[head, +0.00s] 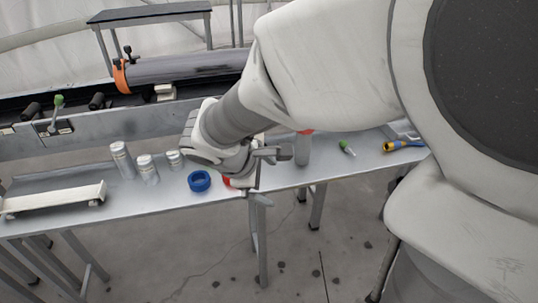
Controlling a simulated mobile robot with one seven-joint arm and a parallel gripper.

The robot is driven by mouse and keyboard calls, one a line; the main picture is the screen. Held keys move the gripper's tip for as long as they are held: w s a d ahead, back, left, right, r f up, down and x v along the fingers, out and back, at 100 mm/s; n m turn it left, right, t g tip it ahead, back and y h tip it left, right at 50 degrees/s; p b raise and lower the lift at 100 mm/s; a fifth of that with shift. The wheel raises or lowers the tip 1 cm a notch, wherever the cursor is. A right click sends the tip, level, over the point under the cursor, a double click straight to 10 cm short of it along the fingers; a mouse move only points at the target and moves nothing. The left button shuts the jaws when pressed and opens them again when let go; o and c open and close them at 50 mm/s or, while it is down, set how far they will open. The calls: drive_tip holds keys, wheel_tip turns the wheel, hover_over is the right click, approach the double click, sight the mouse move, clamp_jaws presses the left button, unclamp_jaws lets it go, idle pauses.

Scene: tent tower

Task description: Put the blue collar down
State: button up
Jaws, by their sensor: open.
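The blue collar (199,181) is a short ring lying on the grey metal bench (120,207), near its front edge. My gripper (270,170) is just to the right of the collar, above the bench's front edge. It is open and apart from the collar, with nothing seen between its fingers. My arm hides part of the bench behind the gripper.
Several silver cylinders (122,160) stand left of the collar, and a white rail-like piece (52,199) lies farther left. A red thing (228,182) is partly hidden by my gripper.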

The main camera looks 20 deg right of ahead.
drive_tip(key=s+r+m+t+y, duration=0.1)
drive_tip(key=s+r+m+y, duration=0.4)
drive_tip(key=s+r+m, duration=0.3)
drive_tip(key=s+m, duration=0.4)
drive_tip(key=s, duration=0.1)
drive_tip(key=shift+d+r+m+t+y, duration=0.15)
drive_tip(key=shift+d+m+t+y, duration=0.15)
drive_tip(key=shift+d+m+y, duration=0.1)
drive_tip(key=shift+s, duration=0.1)
wheel_tip(320, 180, up, 20)
drive_tip(key=p, duration=2)
drive_tip(key=shift+r, duration=0.2)
